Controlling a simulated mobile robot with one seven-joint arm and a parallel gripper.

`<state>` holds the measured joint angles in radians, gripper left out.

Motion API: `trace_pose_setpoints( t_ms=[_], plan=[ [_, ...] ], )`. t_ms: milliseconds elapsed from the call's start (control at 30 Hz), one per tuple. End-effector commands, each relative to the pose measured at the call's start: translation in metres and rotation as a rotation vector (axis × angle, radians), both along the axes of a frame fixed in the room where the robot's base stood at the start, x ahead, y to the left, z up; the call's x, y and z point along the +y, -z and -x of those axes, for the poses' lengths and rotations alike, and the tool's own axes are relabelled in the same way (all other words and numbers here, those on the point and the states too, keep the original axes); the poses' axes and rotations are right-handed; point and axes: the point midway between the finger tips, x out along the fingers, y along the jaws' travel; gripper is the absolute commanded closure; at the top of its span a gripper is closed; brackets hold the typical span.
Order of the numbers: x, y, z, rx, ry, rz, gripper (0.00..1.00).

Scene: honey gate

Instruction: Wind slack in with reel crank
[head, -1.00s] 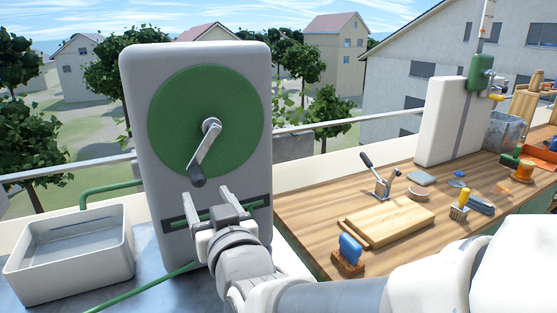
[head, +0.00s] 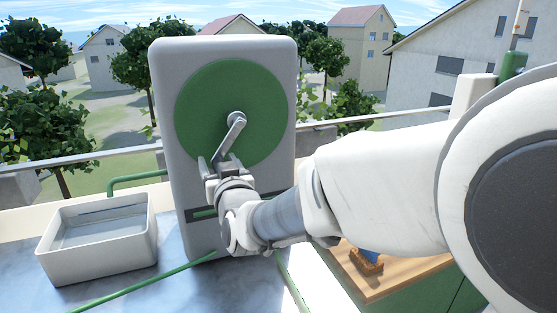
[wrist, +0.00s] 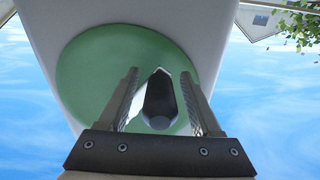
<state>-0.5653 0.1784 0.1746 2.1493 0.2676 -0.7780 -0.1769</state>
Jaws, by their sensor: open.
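The hose reel is a tall grey housing (head: 285,85) with a round green disc (head: 258,110) on its front. A metal crank arm (head: 233,131) runs from the disc's hub down and slightly left. My gripper (head: 213,164) is open at the crank's lower end, which it partly hides. In the wrist view, the crank's dark handle (wrist: 159,98) points toward the camera between my two open fingers (wrist: 160,100), with a gap on each side. A green hose (head: 150,282) runs from the reel's base across the grey surface to the lower left.
A white basin (head: 100,262) stands left of the reel. A wooden workbench (head: 405,275) with a blue-topped brush (head: 367,260) lies at the right, mostly hidden by my arm. A railing (head: 85,158) runs behind. The grey surface in front of the basin is clear apart from the hose.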

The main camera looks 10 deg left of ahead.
Motion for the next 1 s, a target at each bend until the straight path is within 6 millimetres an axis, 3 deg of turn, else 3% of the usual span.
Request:
trace_pose_setpoints(
  t_ms=[200,567,1000],
  plan=[
    [0.0001,0.0000,-0.0001,0.000,0.000,0.000,0.36],
    [0.0002,-0.0001,0.0004,-0.001,-0.001,0.001,1.00],
    [0.0010,-0.0011,0.0009,-0.003,-0.003,0.001,1.00]
  ],
)
